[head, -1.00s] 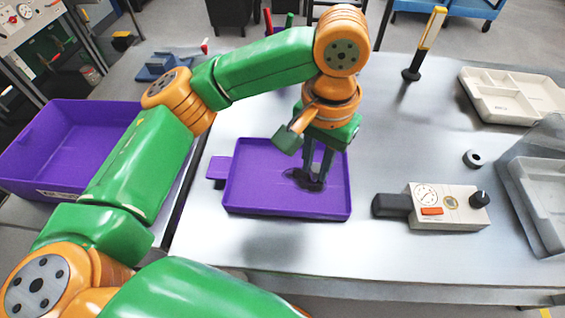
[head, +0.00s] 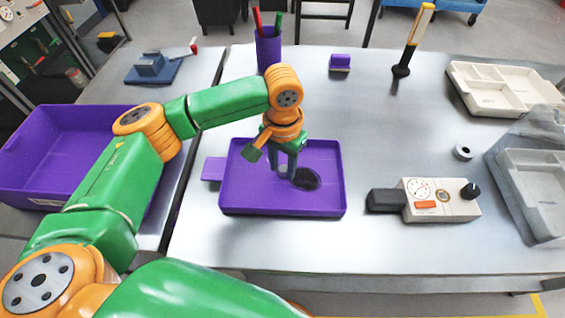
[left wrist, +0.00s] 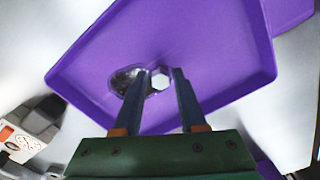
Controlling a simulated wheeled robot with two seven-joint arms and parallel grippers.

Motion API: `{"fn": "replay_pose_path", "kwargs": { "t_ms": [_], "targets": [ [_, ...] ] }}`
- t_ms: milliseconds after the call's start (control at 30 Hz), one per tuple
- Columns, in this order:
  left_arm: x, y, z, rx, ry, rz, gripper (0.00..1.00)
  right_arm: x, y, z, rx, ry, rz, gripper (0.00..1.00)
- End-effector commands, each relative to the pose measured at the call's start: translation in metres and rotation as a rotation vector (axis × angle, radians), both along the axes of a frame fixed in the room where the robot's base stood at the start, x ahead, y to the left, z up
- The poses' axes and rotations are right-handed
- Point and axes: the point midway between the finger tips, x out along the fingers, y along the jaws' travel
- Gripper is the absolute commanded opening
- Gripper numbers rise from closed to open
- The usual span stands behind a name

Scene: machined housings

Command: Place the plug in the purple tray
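The purple tray (head: 240,202) lies flat on the table and also shows in the left wrist view (left wrist: 225,60). My left gripper (head: 285,176) is low over the tray's middle, fingers pointing down. In the left wrist view a small pale hexagonal piece, apparently the plug (left wrist: 160,79), sits between the fingertips of my left gripper (left wrist: 161,75). My right gripper is not in view.
A gauge box (head: 430,200) with a black end stands right of the tray. A dark ring (head: 462,152), a beige divided tray (head: 505,88) and a grey bin (head: 540,190) are farther right.

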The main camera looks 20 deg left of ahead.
Motion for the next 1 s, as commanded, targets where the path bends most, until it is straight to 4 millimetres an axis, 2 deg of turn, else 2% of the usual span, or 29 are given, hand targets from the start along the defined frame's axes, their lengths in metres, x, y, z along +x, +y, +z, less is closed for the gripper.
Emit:
{"fn": "replay_pose_path", "kwargs": {
  "t_ms": [367,467,800,900,1000],
  "targets": [
    [0.0,0.0,0.003,-0.001,-0.003,-0.001,0.55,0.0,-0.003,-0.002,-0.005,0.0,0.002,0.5],
    [0.001,-0.001,0.019,-0.002,-0.005,-0.001,0.55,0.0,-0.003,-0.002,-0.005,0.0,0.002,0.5],
    [0.001,-0.001,0.109,0.0,-0.003,0.001,0.55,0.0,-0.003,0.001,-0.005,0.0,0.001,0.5],
    [0.001,0.0,0.121,0.001,-0.002,0.001,0.55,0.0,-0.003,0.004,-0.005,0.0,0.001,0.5],
    [0.0,-0.001,0.124,0.0,-0.001,0.001,0.55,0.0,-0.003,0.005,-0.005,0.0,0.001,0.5]
  ]
}}
